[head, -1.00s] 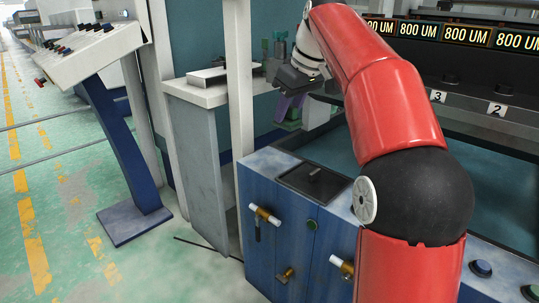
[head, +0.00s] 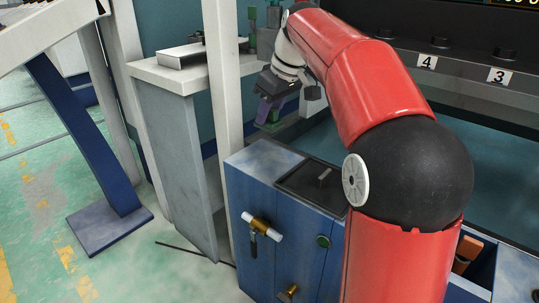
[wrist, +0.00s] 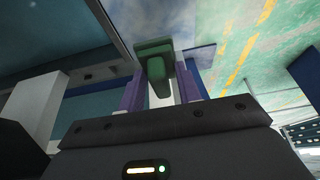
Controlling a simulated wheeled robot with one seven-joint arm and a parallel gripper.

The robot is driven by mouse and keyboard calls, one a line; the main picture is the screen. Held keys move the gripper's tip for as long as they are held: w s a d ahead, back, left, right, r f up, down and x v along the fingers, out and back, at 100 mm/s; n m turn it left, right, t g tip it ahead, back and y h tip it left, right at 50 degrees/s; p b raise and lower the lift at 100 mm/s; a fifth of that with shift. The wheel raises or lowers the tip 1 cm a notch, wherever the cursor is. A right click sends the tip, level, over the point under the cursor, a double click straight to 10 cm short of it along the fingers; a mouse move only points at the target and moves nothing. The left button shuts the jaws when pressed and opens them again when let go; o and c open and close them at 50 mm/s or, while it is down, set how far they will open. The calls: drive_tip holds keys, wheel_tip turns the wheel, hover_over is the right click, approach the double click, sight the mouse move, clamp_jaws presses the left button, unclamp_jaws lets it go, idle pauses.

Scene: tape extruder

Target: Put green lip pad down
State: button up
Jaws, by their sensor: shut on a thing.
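The green lip pad (wrist: 156,62) is between the two purple fingers of my gripper (wrist: 160,90) in the wrist view. My gripper is shut on it. In the head view my gripper (head: 264,108) hangs beyond the far left end of the blue cabinet, with its purple fingers pointing down. A small green part (head: 273,121) shows by the fingertips in the head view; the rest of the pad is hidden there.
The blue cabinet (head: 270,215) with a black top plate (head: 312,184) stands in front. A white post (head: 222,80) and a grey stand with a white top (head: 170,76) are left of my gripper. A control panel (head: 45,30) stands at far left.

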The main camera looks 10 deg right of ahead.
sight(279, 127)
wheel_tip(279, 127, down, 10)
drive_tip(key=shift+r+b, duration=0.2)
drive_tip(key=shift+b, duration=0.9)
drive_tip(key=shift+f, duration=0.15)
drive_tip(key=o, duration=1)
drive_tip(key=shift+c, duration=0.2)
drive_tip(key=p+v, duration=0.2)
drive_tip(key=v, duration=1)
drive_tip(key=shift+r+p, duration=0.2)
drive_tip(key=shift+p, duration=0.2)
drive_tip(key=s+a+f+m+t+h, duration=0.1)
drive_tip(key=s+f+m, duration=0.2)
drive_tip(key=s+f, duration=0.5)
drive_tip(key=s+a+f+m+h, duration=0.1)
drive_tip(key=s+f+m, duration=0.3)
drive_tip(key=s+f, duration=0.5)
drive_tip(key=s+a, duration=0.1)
drive_tip(key=s, duration=0.7)
drive_tip(key=shift+t+h, duration=0.4)
